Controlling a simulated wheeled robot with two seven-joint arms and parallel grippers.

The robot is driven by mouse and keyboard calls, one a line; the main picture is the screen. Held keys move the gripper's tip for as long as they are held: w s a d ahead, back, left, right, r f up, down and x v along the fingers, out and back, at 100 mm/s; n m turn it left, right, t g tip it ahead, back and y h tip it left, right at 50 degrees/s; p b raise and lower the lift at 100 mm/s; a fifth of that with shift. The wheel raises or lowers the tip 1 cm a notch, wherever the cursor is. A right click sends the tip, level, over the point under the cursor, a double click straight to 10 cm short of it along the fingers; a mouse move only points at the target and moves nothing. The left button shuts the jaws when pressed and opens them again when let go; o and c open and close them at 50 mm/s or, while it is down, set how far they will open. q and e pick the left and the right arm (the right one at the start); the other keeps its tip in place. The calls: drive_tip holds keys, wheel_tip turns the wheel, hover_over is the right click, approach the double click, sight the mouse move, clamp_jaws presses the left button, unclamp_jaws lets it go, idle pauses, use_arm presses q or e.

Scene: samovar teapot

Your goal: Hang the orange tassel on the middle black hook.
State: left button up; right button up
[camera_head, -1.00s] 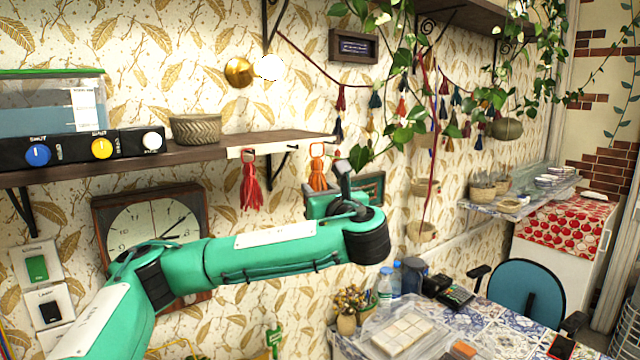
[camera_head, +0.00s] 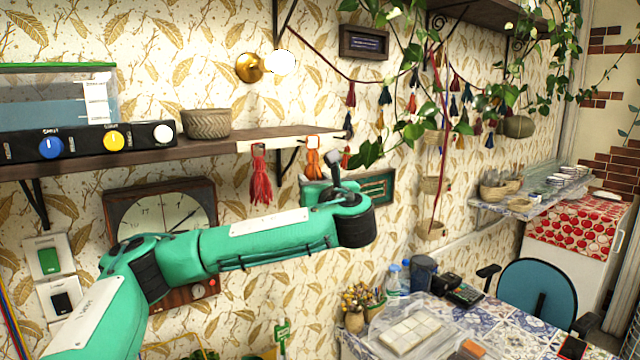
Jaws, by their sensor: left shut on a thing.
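The orange tassel (camera_head: 312,160) is upright just below the right part of the white strip (camera_head: 287,144) on the shelf's front edge. My left gripper (camera_head: 315,184) is at its lower end, shut on it, with the fingers largely hidden behind my wrist. The tassel's top overlaps the strip in the picture; I cannot tell whether it touches a hook. A red tassel (camera_head: 261,180) hangs from the strip to the left. The black hooks are too small to make out clearly. My right gripper is not in view.
A wooden shelf (camera_head: 110,164) holds a basket (camera_head: 206,123) and a box with coloured knobs (camera_head: 90,142). A framed clock (camera_head: 160,212) hangs behind my forearm. A teal frame (camera_head: 378,188) is on the wall right of my wrist. Leafy vines (camera_head: 400,135) hang to the right.

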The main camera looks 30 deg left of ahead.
use_arm(q)
drive_tip(key=shift+w+a+f, duration=0.2)
drive_tip(key=shift+w+a, duration=0.1)
drive_tip(key=shift+a, duration=0.45)
drive_tip(key=shift+w+a+f, duration=0.2)
drive_tip(key=shift+w+a, duration=0.1)
drive_tip(key=shift+a, duration=0.4)
drive_tip(key=shift+w+a+f, duration=0.2)
drive_tip(key=shift+w+a, duration=0.1)
drive_tip(key=shift+a, duration=0.45)
drive_tip(key=o, duration=1)
